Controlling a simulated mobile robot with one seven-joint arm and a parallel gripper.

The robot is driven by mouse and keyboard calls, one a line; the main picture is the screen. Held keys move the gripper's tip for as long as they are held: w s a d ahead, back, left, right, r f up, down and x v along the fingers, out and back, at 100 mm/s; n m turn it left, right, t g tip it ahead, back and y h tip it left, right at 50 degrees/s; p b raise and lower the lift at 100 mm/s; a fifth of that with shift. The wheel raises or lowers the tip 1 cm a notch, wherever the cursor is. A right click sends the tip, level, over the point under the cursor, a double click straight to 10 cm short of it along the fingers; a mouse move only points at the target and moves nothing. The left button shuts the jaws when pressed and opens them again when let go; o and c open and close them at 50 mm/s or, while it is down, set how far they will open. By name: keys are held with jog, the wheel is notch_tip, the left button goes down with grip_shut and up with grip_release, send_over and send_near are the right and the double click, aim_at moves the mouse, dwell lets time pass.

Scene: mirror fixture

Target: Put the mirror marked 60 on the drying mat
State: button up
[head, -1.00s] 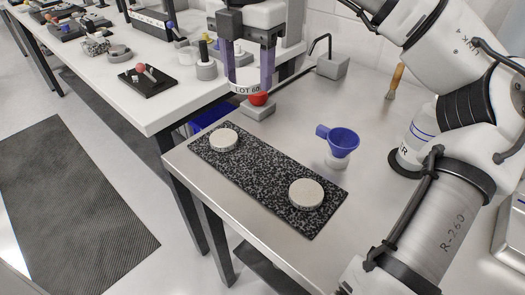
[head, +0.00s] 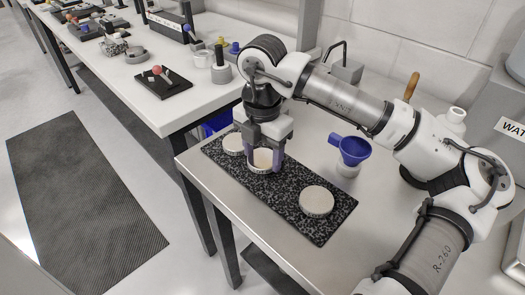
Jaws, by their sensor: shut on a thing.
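The mirror's label cannot be read now; a second ago the piece in my fingers showed "LOT 60". It is level, at or just above the mat; I cannot tell whether it touches. The speckled dark drying mat (head: 280,194) lies on the steel bench. One pale disc (head: 233,145) rests on its far left part, close to the held mirror and partly hidden by my gripper. Another disc (head: 316,200) rests on its near right part.
A blue funnel (head: 352,150) on a white base stands right of the mat. A white bottle (head: 453,120) and a brush (head: 411,87) stand farther back. The steel bench's front edge (head: 251,227) runs close to the mat. A white bench with small parts is at the left.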

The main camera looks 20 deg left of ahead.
aim_at(262, 158)
jog(key=shift+f, duration=0.1)
jog(key=shift+f+b, duration=0.25)
jog(key=shift+b, duration=0.1)
jog(key=o, duration=0.8)
jog(key=shift+r, duration=0.1)
notch_tip(262, 158, up, 12)
jog(key=shift+r+b, duration=0.15)
jog(key=shift+b, duration=0.15)
